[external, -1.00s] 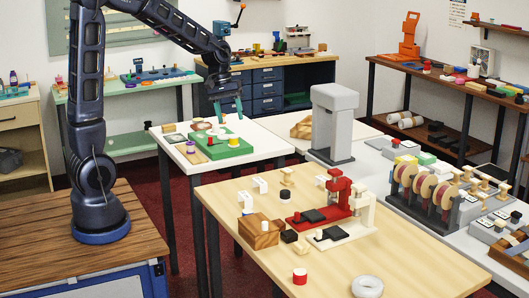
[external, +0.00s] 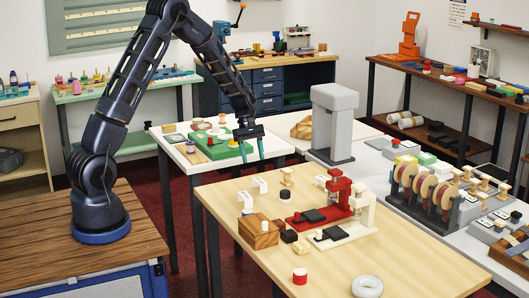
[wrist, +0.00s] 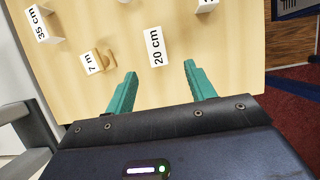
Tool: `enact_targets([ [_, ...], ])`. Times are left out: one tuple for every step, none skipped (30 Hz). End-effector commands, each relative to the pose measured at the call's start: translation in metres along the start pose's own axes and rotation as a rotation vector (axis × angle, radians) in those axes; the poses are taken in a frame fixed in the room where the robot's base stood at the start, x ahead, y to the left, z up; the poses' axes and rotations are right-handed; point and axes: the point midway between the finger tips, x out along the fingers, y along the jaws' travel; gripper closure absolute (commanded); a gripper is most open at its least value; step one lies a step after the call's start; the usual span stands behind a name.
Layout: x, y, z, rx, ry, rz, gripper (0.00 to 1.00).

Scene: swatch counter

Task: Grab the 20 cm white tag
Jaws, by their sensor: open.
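The white tag printed "20 cm" (wrist: 156,47) stands out in the middle of the wrist view, on the pale wooden table. It appears to be the white block (external: 260,186) near that table's far left edge in the external view. My gripper (external: 251,157) is open and empty, pointing down above that far edge. Its two teal fingers (wrist: 160,72) are spread in the wrist view, with the tag beyond the tips and between their lines. Nothing is between the fingers.
A tag reading "7 m" (wrist: 93,63) lies by a small wooden piece (wrist: 105,57). A "35 cm" tag (wrist: 41,25) is at upper left, another white tag (wrist: 206,4) at top right. The table holds red and white presses (external: 336,203). A grey column (external: 333,120) stands beyond.

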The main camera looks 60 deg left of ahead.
Motion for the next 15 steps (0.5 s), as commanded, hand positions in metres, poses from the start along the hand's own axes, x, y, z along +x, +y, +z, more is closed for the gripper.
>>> enact_targets([
  [0.003, 0.000, -0.001, -0.003, -0.001, -0.001, 0.45],
  [0.005, 0.000, -0.001, -0.003, -0.001, -0.001, 0.45],
  [0.008, 0.000, -0.001, -0.004, -0.001, -0.002, 0.45],
  [0.011, 0.000, -0.001, -0.003, -0.001, -0.002, 0.45],
  [0.014, 0.000, -0.001, -0.004, -0.001, -0.002, 0.45],
  [0.019, 0.000, -0.001, -0.004, -0.001, -0.002, 0.45],
  [0.024, 0.000, -0.001, -0.004, -0.002, -0.003, 0.45],
  [0.028, 0.000, -0.001, -0.004, -0.002, -0.003, 0.45],
  [0.034, 0.000, 0.000, -0.004, -0.002, -0.003, 0.45],
  [0.039, 0.000, 0.000, -0.003, -0.002, -0.002, 0.45],
  [0.043, 0.000, 0.000, -0.003, -0.002, -0.003, 0.45],
  [0.048, 0.000, 0.000, -0.002, -0.002, -0.003, 0.45],
  [0.051, 0.000, 0.000, -0.002, -0.001, -0.003, 0.45],
  [0.053, 0.000, 0.000, -0.002, -0.001, -0.002, 0.45],
  [0.055, 0.000, 0.000, -0.002, 0.000, -0.001, 0.45],
])
